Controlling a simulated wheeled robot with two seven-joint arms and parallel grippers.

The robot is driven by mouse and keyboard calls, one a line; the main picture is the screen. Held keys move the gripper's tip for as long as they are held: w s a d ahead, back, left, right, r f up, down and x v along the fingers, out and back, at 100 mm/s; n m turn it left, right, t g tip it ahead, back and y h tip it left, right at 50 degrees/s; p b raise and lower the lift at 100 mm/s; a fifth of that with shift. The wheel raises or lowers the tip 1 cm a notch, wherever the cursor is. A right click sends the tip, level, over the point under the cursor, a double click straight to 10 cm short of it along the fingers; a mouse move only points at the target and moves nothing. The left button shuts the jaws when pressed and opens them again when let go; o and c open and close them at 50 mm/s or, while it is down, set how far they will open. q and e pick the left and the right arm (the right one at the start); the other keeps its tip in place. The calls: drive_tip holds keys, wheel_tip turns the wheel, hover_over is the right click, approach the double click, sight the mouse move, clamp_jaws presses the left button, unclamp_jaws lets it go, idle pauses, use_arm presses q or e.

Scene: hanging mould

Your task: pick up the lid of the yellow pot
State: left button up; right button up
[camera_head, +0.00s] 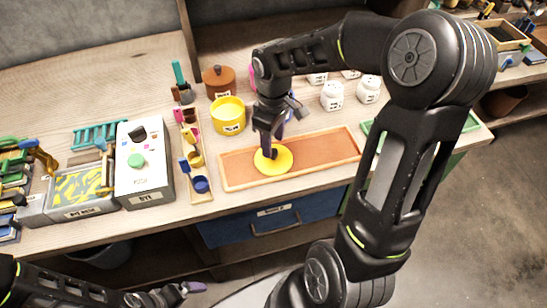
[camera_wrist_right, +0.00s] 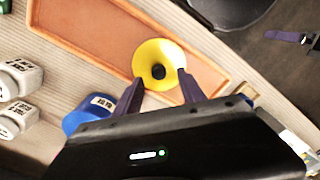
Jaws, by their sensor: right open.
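The yellow lid (camera_head: 284,161) is a round disc with a dark knob. It lies on the orange tray (camera_head: 335,146), apart from its pot, and also shows in the right wrist view (camera_wrist_right: 150,50). The yellow pot (camera_head: 229,122) stands uncovered behind the tray. My right gripper (camera_head: 271,153) points down over the lid and partly hides it. In the right wrist view its open fingers (camera_wrist_right: 160,92) are spread to either side below the lid, with nothing between them. My left gripper (camera_head: 182,290) is low at the bottom left, away from the table top; its jaws are unclear.
A brown lidded pot (camera_head: 219,82) stands behind the yellow pot. White jars (camera_head: 332,96) stand right of my right forearm. A wooden rack with coloured scoops (camera_head: 194,160) and a white box with a green button (camera_head: 143,165) are to the left. A green tray lies right.

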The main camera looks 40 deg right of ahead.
sight(274, 151)
wheel_tip(274, 151, down, 5)
drive_tip(key=shift+d+r+p, duration=0.1)
drive_tip(key=shift+p, duration=0.25)
drive_tip(key=shift+c, duration=0.2)
clamp_jaws()
idle(0.5)
